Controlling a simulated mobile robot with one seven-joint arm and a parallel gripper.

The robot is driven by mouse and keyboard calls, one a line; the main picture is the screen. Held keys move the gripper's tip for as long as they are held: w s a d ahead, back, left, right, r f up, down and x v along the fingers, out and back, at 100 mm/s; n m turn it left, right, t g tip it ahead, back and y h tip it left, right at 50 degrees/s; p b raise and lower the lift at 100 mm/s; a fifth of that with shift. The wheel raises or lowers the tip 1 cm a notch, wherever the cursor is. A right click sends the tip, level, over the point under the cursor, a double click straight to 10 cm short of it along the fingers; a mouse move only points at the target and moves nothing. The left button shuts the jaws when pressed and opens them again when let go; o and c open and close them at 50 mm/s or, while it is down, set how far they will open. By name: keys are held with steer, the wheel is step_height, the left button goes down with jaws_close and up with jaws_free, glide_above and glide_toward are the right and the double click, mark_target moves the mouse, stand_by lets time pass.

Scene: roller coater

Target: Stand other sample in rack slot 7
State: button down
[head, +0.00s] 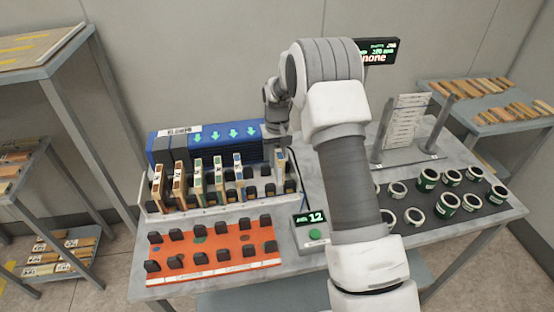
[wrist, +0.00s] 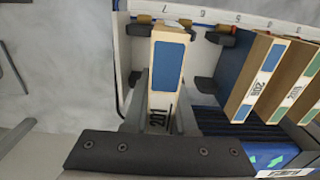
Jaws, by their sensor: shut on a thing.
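My gripper (wrist: 163,112) is shut on a wooden sample (wrist: 168,60) with a blue patch and the number 201. In the wrist view the sample is at the rack end marked 7, between black posts. I cannot tell whether its foot rests on the rack floor. In the head view the held sample (head: 280,160) looks upright at the right end of the white rack (head: 215,209), and my gripper (head: 281,143) is above it, partly hidden by my arm.
Several upright samples stand left of it in the rack, the nearest being a blue-patched one (head: 238,168). A blue machine (head: 205,143) stands right behind the rack. An orange tray (head: 215,250) lies in front, and a display reading 12 (head: 311,218) is at the right.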

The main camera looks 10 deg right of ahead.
steer(key=shift+f, duration=0.3)
steer(key=shift+f, duration=0.1)
steer(key=shift+f+b, duration=0.95)
steer(key=shift+f, duration=0.05)
steer(key=shift+f+b, duration=0.95)
steer(key=shift+f, duration=0.4)
steer(key=shift+c, duration=1.2)
jaws_free()
steer(key=shift+r, duration=0.15)
